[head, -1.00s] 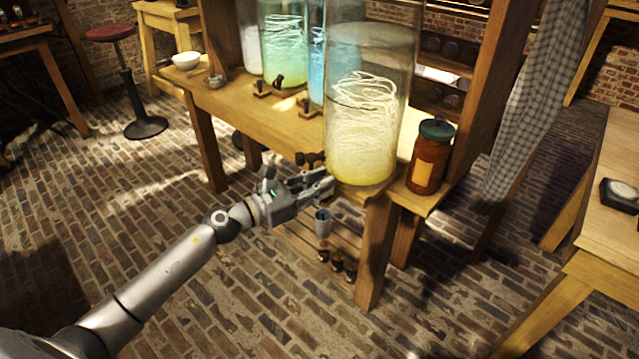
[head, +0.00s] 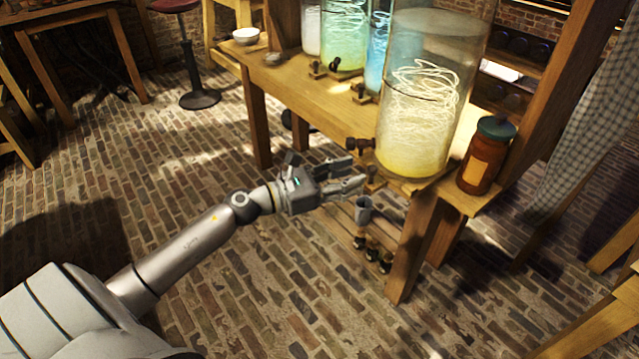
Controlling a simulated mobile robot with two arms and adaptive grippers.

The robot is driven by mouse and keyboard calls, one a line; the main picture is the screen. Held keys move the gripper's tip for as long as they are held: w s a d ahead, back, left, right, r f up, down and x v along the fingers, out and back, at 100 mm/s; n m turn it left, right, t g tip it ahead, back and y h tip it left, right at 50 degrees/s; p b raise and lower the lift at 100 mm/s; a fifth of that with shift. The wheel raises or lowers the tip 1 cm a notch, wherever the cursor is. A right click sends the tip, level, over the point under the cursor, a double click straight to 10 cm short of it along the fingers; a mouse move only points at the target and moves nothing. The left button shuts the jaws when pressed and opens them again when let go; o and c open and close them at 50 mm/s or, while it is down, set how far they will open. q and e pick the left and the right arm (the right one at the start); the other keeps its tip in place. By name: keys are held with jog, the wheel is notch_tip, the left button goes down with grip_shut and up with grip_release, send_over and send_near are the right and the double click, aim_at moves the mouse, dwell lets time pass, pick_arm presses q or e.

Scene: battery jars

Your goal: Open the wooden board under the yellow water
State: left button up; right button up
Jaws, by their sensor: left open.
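The tall glass jar of yellow water (head: 415,120) stands at the near corner of the wooden bench, with pale coiled strands inside. A dark tap (head: 359,144) sticks out from its left side. A small wooden board (head: 376,180) shows at the bench edge below the jar, partly hidden behind my gripper's fingertips. My left gripper (head: 354,175) is open and empty, its fingers spread and pointing right, just left of the board and below the tap. I cannot tell whether a finger touches the board. My right gripper is out of view.
A small grey cup (head: 363,209) sits below the gripper, with several dark-topped small items under it. A red-brown jar with a green lid (head: 486,155) stands right of the yellow water. Green and blue jars stand farther back. The brick floor (head: 240,300) in front is clear.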

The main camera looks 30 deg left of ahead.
pick_arm(q)
jog(key=v, duration=0.7)
dwell(0.5)
